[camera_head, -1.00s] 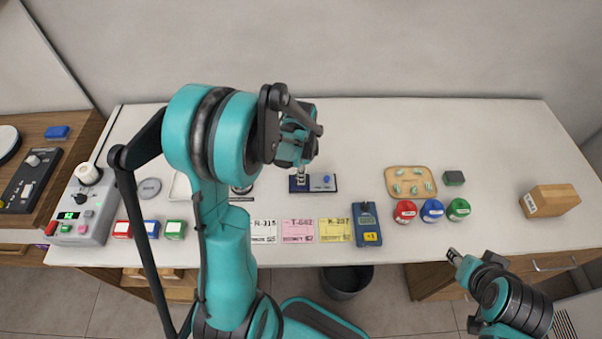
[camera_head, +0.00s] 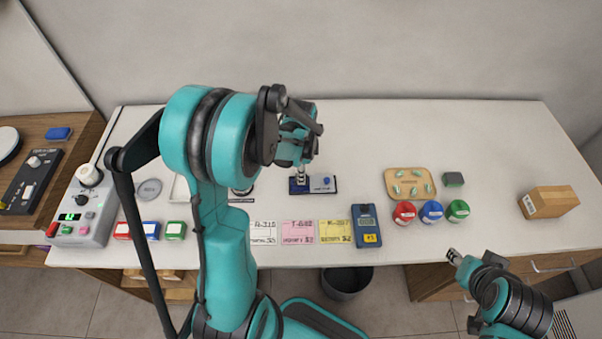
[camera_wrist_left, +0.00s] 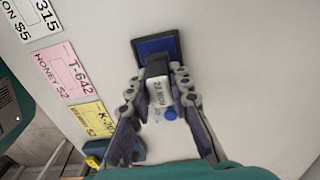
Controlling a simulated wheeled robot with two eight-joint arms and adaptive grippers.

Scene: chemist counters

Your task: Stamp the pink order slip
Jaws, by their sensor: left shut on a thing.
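The pink order slip (camera_head: 298,232) lies flat on the counter between a white and a yellow slip; it also shows in the left wrist view (camera_wrist_left: 62,70), reading T-642. My left gripper (camera_head: 301,163) is shut on a stamp (camera_wrist_left: 158,88), a pale block marked "22 NOV". The stamp is over the dark blue ink pad (camera_head: 313,188), beyond the slips; whether it touches the pad is unclear. The pad's square end shows past the stamp in the wrist view (camera_wrist_left: 158,47). My right gripper (camera_head: 453,256) is off the counter's front edge, too small to judge its fingers.
The yellow slip (camera_head: 335,230) and a blue handheld device (camera_head: 367,226) lie right of the pink slip. Round red, blue and green containers (camera_head: 432,211) and a wooden tray (camera_head: 391,171) stand farther right. The counter behind the pad is clear.

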